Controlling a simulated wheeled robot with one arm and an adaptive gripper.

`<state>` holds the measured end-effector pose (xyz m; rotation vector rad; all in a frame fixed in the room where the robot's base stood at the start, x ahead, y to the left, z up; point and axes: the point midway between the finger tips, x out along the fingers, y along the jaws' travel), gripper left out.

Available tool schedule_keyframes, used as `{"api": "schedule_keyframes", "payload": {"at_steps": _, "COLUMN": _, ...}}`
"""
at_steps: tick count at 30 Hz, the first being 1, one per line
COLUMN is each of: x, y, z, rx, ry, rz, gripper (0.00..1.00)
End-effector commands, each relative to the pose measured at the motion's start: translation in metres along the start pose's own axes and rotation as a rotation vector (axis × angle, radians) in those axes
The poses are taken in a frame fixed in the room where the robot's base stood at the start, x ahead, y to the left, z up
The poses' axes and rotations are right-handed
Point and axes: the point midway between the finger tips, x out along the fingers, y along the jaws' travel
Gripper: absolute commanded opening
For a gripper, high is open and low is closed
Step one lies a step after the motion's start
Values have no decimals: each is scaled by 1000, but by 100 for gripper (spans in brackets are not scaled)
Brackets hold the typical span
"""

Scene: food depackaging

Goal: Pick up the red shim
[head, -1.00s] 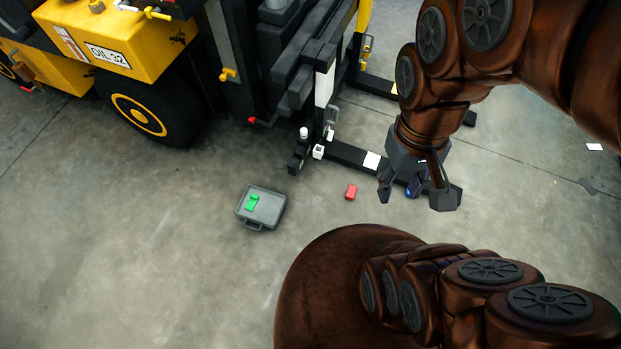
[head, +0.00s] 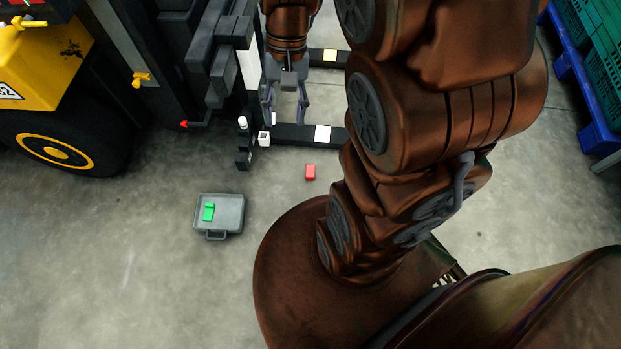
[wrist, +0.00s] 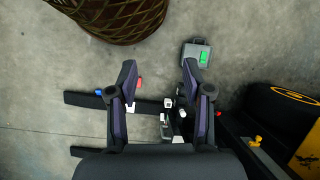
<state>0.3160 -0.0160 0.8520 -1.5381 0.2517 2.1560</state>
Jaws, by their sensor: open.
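The red shim (head: 310,172) lies on the concrete floor, to the right of a grey case and in front of the black forklift legs. My gripper (head: 285,117) is open and empty, above and beyond the shim in the head view, over the area by the forklift mast. In the wrist view the red shim (wrist: 139,83) shows just beside the left finger of my gripper (wrist: 159,72), partly hidden by it. The gripper is apart from the shim.
A grey case (head: 231,214) with a green shim (head: 208,211) on it lies on the floor at left. The yellow and black forklift (head: 50,60) fills the upper left, its black leg (head: 295,132) close behind the red shim. A blue pallet (head: 597,135) stands far right.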

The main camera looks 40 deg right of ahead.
Motion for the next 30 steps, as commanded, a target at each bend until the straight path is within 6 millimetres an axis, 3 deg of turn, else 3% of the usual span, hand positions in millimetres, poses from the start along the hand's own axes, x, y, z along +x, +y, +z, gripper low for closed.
{"api": "schedule_keyframes", "payload": {"at_steps": 1, "x": 18, "y": 4, "z": -19, "rx": 38, "ry": -15, "rz": -19, "gripper": 50}}
{"api": "schedule_keyframes", "payload": {"at_steps": 14, "x": 110, "y": 32, "z": -148, "rx": 333, "ry": -115, "rz": -203, "gripper": 50}}
{"api": "schedule_keyframes", "payload": {"at_steps": 30, "x": 261, "y": 102, "z": -296, "rx": 681, "ry": -241, "rz": -460, "gripper": 50}}
